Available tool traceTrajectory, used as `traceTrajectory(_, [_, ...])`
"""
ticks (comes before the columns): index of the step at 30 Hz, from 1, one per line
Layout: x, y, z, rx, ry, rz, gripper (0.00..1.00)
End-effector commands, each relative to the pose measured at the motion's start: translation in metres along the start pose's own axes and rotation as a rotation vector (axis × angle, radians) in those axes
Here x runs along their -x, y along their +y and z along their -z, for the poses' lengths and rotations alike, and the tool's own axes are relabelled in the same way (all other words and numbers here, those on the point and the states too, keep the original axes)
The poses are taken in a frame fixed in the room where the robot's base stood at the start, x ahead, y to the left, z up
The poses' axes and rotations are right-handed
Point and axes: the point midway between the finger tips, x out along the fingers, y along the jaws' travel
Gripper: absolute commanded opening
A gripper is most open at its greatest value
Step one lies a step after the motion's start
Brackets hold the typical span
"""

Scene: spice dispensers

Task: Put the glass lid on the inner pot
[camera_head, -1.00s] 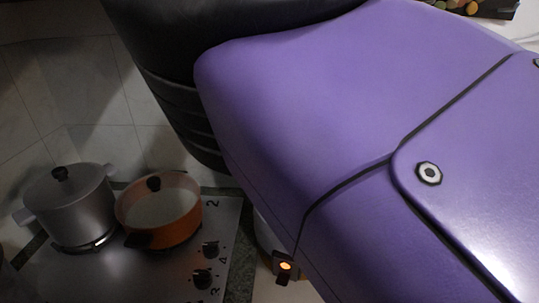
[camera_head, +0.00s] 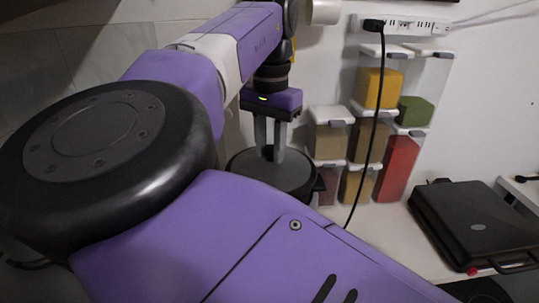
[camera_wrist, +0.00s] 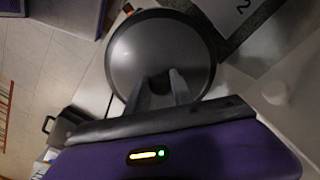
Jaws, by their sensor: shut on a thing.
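My gripper (camera_head: 268,135) points down at the back of the counter, its fingers shut at the middle of the round, grey glass lid (camera_head: 250,176). In the wrist view the fingers (camera_wrist: 160,90) meet at the lid's centre, and the lid (camera_wrist: 150,45) shows as a wide disc with a thin rim. The knob is hidden between the fingers. The inner pot cannot be made out; whatever is under the lid is hidden by the lid and my arm. I cannot tell whether the lid rests on something or hangs above it.
Several clear spice dispensers (camera_head: 380,88) stand against the wall right of the lid. A black cable (camera_head: 374,150) hangs from a power strip (camera_head: 410,26). A black closed appliance (camera_head: 478,222) sits on the counter at right. My arm covers the left and front.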

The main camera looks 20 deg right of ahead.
Motion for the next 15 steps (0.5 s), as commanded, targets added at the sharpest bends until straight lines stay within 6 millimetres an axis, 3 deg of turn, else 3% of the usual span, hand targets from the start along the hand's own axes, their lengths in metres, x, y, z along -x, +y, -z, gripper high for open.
traceTrajectory(4, [-0.019, 0.0, 0.0, 0.0, 0.0, 0.0, 0.0])
traceTrajectory(10, [-0.022, 0.0, 0.0, -0.001, 0.0, -0.001, 0.0])
traceTrajectory(11, [-0.023, 0.001, 0.0, -0.001, -0.001, -0.001, 0.3])
traceTrajectory(14, [-0.024, 0.001, 0.0, -0.001, -0.001, -0.002, 0.49])
traceTrajectory(15, [-0.024, 0.001, 0.0, -0.001, -0.002, -0.003, 0.49])
